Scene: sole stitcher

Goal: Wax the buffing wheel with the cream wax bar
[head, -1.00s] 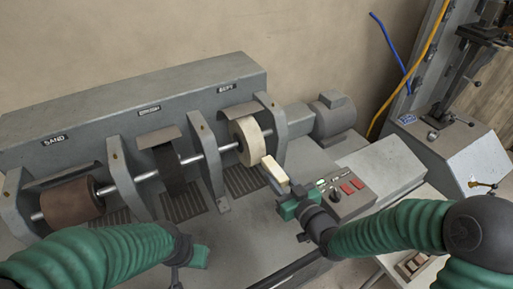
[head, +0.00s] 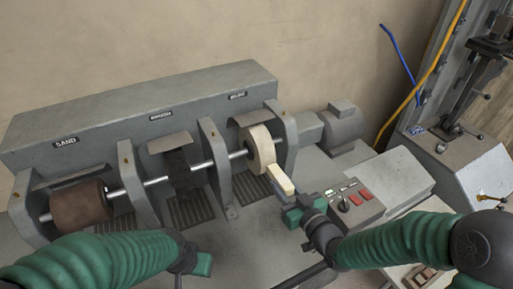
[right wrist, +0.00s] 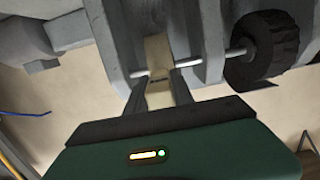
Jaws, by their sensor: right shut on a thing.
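The cream buffing wheel (head: 261,149) sits on the shaft at the right end of the machine, under the right-hand label. My right gripper (head: 299,205) is shut on the cream wax bar (head: 280,179), in front of the wheel's lower right side. The bar's far end is at the wheel's rim; I cannot tell if they touch. In the right wrist view the bar (right wrist: 160,95) is between the fingers, in line with the wheel (right wrist: 157,52). My left gripper (head: 198,263) is low in the head view, its fingers mostly hidden.
The brown sanding drum (head: 80,205) and dark brush wheel (head: 178,172) share the shaft, with grey brackets (head: 215,165) between them. A control panel (head: 352,199) with red buttons is right of my gripper. A grey motor (head: 340,128) stands behind it.

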